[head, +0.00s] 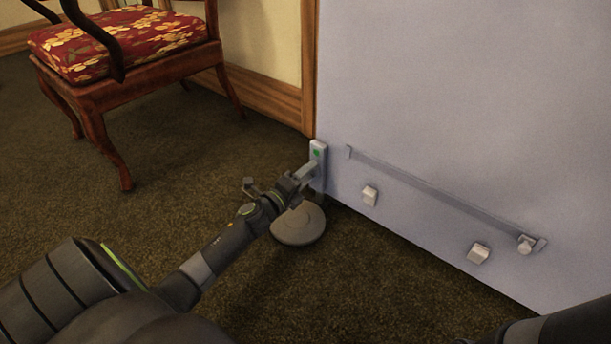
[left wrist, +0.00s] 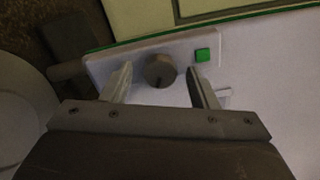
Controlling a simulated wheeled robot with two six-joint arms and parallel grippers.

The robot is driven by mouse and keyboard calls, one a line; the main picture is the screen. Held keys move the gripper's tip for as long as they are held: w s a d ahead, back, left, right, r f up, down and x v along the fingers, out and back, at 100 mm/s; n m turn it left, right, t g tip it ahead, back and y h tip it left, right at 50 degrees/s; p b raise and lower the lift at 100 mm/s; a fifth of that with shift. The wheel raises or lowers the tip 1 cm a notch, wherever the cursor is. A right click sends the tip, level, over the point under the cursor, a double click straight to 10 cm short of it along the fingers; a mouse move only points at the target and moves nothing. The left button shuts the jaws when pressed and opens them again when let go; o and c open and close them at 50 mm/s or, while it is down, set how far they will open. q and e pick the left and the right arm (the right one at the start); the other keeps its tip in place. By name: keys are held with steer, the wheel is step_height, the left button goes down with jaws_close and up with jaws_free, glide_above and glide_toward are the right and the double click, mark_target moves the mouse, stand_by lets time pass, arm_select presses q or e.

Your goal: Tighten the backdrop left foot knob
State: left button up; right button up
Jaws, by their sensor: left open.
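The backdrop (head: 470,90) is a large pale panel standing on the right in the head view. At its lower left edge is a light bracket plate (head: 319,172) with a green square mark. In the left wrist view the plate (left wrist: 120,62) carries a round dark knob (left wrist: 159,70), with the green square (left wrist: 203,55) to its right. My left gripper (head: 308,172) reaches the plate. In the left wrist view its open fingers (left wrist: 160,85) stand either side of the knob, with a gap on each side. The knob is hidden behind the gripper in the head view. My right gripper is not seen.
A round grey foot disc (head: 299,226) rests on the carpet below the plate. A grey bar with a small knob (head: 525,244) and two pale blocks (head: 370,195) (head: 478,253) are on the panel. A red-cushioned wooden chair (head: 130,70) stands at upper left. Carpet between is clear.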

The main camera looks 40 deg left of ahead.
arm_select(q)
steer(key=shift+s, duration=0.15)
steer(key=s+a+p, duration=0.1)
steer(key=s+p, duration=0.4)
steer(key=s, duration=1.2)
steer(key=shift+a+f+p, duration=0.25)
steer(key=shift+f+p, duration=0.1)
